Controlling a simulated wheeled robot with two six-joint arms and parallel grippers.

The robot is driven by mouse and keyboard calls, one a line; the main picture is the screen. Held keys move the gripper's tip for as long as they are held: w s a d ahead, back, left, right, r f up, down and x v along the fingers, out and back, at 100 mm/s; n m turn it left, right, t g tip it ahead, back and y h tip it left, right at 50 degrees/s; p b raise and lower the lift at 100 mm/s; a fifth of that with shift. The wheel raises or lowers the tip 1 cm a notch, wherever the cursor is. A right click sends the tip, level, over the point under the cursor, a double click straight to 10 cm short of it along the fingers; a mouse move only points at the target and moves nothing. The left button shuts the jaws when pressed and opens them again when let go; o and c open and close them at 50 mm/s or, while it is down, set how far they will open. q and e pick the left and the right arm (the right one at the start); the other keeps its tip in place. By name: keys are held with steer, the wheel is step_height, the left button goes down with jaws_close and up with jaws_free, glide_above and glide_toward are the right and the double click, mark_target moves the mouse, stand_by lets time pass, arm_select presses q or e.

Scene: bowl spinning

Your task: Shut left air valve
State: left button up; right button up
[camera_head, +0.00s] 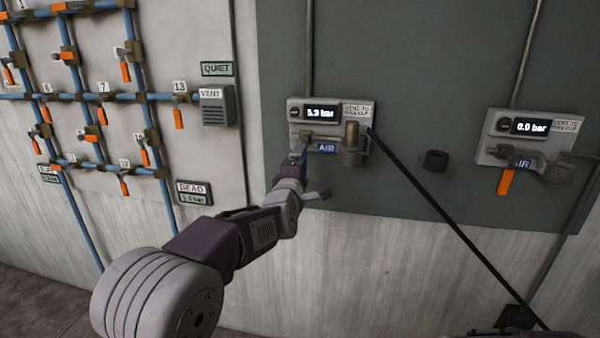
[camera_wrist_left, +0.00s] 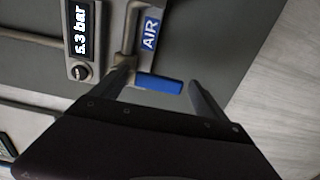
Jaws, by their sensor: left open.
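The left air panel (camera_head: 292,112) reads 5.3 bar and has an AIR label (camera_head: 327,148). In the left wrist view its valve has a blue handle (camera_wrist_left: 158,83). The handle lies across the short pipe (camera_wrist_left: 131,30) beside the AIR label. My left gripper (camera_wrist_left: 162,84) is open, with one finger near the handle's pivot and the other past its free end. I cannot tell whether either finger touches it. In the head view my left gripper (camera_head: 311,172) is just below the panel and largely hides the handle. My right gripper is not in view.
A second panel (camera_head: 490,150) at the right reads 0.0 bar and has an orange handle (camera_head: 506,182) pointing down. A dark hose (camera_head: 420,190) slants down from the left panel. A board of blue pipes (camera_head: 85,98) with several orange handles is at the left.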

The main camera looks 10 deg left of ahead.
arm_select(q)
steer(key=s, duration=0.8)
steer(key=shift+a, duration=0.15)
steer(key=s+a+f+m+g, duration=0.3)
steer(key=s+f+g, duration=0.15)
steer(key=f, duration=0.75)
steer(key=s+a+f+m+g, duration=0.25)
steer(key=s+f+g, duration=0.2)
steer(key=f, duration=0.75)
steer(key=s+f+m+g, duration=0.4)
steer(key=s+f+m, duration=0.15)
steer(key=s, duration=0.45)
steer(key=s+f+m+g, duration=0.45)
steer(key=s+m, duration=0.25)
steer(key=s, duration=0.3)
step_height(320, 180, up, 28)
steer(key=w+p, duration=0.1)
steer(key=p, duration=2.7)
steer(key=shift+a+f+t, duration=0.15)
steer(key=shift+f+t, duration=0.05)
steer(key=shift+t, duration=0.15)
